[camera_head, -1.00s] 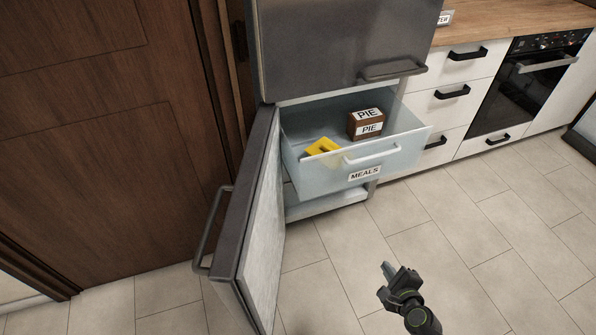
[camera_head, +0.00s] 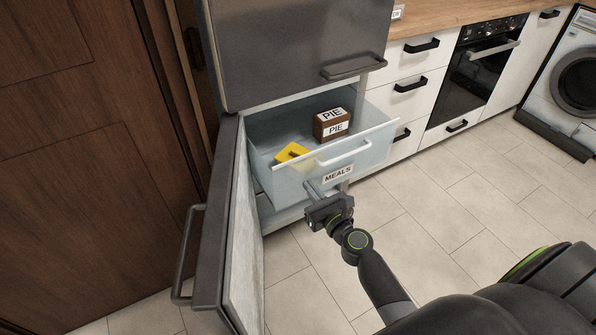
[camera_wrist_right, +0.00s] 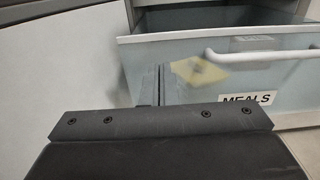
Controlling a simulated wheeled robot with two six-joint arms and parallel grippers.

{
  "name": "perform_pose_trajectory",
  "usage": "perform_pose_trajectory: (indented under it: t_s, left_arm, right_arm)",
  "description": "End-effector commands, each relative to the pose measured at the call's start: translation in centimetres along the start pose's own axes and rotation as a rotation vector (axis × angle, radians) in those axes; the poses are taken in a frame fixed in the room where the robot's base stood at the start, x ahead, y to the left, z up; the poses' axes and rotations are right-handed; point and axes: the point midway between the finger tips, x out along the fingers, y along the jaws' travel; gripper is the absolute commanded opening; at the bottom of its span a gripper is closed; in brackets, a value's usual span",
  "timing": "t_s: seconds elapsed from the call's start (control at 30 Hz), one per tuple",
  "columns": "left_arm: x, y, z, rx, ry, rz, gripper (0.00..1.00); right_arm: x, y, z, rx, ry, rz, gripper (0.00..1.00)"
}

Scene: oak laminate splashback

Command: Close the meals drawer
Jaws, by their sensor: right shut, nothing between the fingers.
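The meals drawer (camera_head: 372,147) is a pale blue, see-through freezer drawer, pulled out, with a white handle (camera_head: 344,154) and a MEALS label (camera_head: 338,173). It holds a brown PIE box (camera_head: 331,124) and a yellow item (camera_head: 291,152). My right gripper (camera_head: 313,187) is shut and empty, just in front of the drawer front, below the handle and left of the label. In the right wrist view the fingers (camera_wrist_right: 160,84) point at the drawer front (camera_wrist_right: 220,75); I cannot tell whether they touch it. My left gripper is not in view.
The freezer door (camera_head: 225,220) stands open at the left of the drawer, close to my right gripper. The grey upper door (camera_head: 290,50) is shut above. White cabinets (camera_head: 415,70), an oven (camera_head: 478,75) and a washing machine (camera_head: 575,85) stand right. The tiled floor (camera_head: 450,220) is clear.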

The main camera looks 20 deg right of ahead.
Motion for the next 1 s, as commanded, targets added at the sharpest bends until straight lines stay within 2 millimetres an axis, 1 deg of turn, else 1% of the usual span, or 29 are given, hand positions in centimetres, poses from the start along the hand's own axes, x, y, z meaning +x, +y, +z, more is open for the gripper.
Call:
perform_pose_trajectory:
  t_s: [0.03, 0.2, 0.3, 0.4, 0.53, 0.9, 1.0]
  left_arm:
    - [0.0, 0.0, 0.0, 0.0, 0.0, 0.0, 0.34]
    - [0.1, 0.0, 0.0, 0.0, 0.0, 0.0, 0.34]
    - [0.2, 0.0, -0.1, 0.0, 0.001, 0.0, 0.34]
    - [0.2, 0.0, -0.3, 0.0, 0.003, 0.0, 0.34]
    - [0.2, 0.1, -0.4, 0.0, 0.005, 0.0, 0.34]
    - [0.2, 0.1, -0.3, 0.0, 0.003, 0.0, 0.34]
    - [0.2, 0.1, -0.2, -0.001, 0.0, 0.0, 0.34]
  right_arm:
    - [1.1, 0.0, 0.1, -0.001, -0.002, 0.001, 0.0]
    - [4.0, 0.0, 0.0, -0.001, -0.001, 0.001, 0.0]
    - [5.2, 0.0, -0.1, -0.001, 0.0, 0.001, 0.0]
    - [6.1, 0.0, -0.1, -0.002, 0.0, 0.001, 0.0]
    - [6.6, 0.0, -0.1, -0.002, 0.001, 0.0, 0.0]
    - [6.7, 0.0, -0.1, -0.002, 0.001, 0.0, 0.0]
    - [7.0, 0.0, -0.1, -0.002, 0.0, 0.0, 0.0]
